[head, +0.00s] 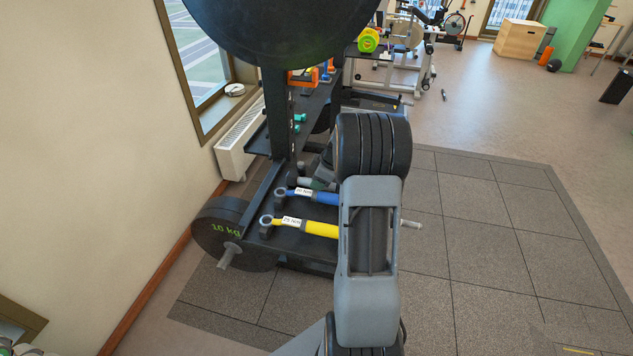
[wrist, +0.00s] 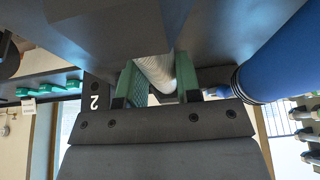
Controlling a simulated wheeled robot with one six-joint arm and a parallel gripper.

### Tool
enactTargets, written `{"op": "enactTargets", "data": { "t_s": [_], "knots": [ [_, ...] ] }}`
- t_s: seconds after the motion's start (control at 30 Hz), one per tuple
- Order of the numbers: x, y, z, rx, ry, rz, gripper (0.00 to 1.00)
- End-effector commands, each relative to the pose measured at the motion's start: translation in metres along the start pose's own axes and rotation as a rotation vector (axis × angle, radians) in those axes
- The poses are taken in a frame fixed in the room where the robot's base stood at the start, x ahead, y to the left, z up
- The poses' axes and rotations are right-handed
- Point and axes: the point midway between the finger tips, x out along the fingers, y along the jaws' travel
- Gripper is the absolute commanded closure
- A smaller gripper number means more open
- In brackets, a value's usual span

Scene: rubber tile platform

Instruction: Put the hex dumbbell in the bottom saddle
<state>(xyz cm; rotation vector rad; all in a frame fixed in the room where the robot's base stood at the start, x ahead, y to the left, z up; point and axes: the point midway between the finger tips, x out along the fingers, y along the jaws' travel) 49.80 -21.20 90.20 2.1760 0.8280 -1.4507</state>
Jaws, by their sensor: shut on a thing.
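The hex dumbbell (wrist: 158,72) shows in the wrist view as a pale grey handle below a large dark head. My gripper (wrist: 159,84) is shut on this handle, with a green pad on each side. In the head view my grey arm hides most of the gripper and the dumbbell. The black rack's bottom level (head: 300,248) lies to the left of my arm. I cannot pick out the bottom saddle clearly or tell whether the dumbbell touches it.
A yellow-handled tool (head: 320,229) and a blue-handled tool (head: 326,198) lie on the rack, close to my arm. A 10 kg plate (head: 219,230) hangs at the rack's near end. Small green dumbbells (wrist: 50,88) sit on a shelf. Tiled floor (head: 490,240) is clear at right.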

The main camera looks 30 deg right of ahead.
Motion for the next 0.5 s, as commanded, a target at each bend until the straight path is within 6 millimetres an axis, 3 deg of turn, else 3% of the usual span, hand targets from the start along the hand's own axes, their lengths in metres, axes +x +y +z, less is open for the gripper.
{"op": "enactTargets", "data": {
  "t_s": [0.13, 0.17, 0.4, 0.5],
  "knots": [
    [0.0016, 0.001, 0.0008, -0.001, 0.002, 0.004, 1.0],
    [0.003, 0.0001, 0.0017, 0.0, 0.0, 0.0, 0.68],
    [0.0026, -0.0002, 0.0005, 0.0, -0.001, 0.0, 0.45],
    [0.0029, -0.0003, -0.0001, -0.001, -0.002, 0.0, 0.43]
  ]
}}
